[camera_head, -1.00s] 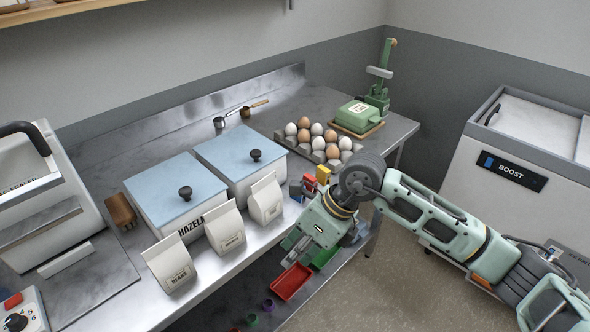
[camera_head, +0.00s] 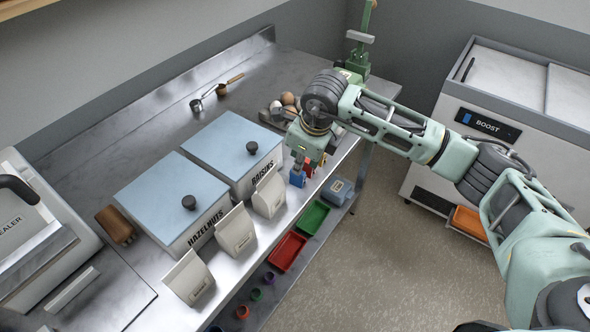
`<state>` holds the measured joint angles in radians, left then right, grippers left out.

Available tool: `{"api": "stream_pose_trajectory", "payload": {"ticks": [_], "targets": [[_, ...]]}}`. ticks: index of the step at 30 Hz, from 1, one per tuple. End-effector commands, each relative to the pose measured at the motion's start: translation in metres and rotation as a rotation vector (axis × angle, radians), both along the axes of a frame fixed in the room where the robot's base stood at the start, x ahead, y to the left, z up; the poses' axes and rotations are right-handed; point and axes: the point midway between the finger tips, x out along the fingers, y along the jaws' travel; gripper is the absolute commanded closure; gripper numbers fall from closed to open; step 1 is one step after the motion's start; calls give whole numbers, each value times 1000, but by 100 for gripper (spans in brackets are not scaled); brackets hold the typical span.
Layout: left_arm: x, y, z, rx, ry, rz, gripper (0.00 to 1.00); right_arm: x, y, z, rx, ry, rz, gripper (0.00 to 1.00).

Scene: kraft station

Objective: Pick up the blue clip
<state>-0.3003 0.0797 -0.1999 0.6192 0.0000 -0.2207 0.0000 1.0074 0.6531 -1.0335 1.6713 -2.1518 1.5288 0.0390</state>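The blue clip (camera_head: 297,178) is near the front edge of the steel counter, right of the white paper bags. My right gripper (camera_head: 299,164) points down directly over it, its fingertips at the clip's top. The fingers are small and partly hidden by the wrist, so I cannot tell whether they are open or closed on the clip. My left gripper is not in view.
Egg carton (camera_head: 268,116) stands behind my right wrist, partly hidden. Two blue-lidded bins, hazelnuts (camera_head: 170,187) and raisins (camera_head: 232,142), and paper bags (camera_head: 269,196) stand left of the gripper. Red tray (camera_head: 288,252) and green tray (camera_head: 314,218) are on the shelf below.

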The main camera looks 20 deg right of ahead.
Motion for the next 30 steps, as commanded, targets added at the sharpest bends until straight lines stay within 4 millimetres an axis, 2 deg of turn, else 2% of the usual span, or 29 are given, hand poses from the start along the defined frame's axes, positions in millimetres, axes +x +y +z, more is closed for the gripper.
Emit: {"api": "stream_pose_trajectory", "payload": {"ticks": [6, 12, 19, 26, 30], "targets": [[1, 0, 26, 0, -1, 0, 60, 3, 1, -28, 0, 6, 0, 78], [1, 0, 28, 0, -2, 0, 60, 10, 3, -48, 2, 1, 2, 78], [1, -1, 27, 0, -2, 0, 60, 10, 3, -50, 2, -1, 2, 79], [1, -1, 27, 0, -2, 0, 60, 10, 3, -49, 1, 0, 1, 99], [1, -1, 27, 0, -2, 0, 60, 10, 3, -49, 1, 0, 1, 100]]}}
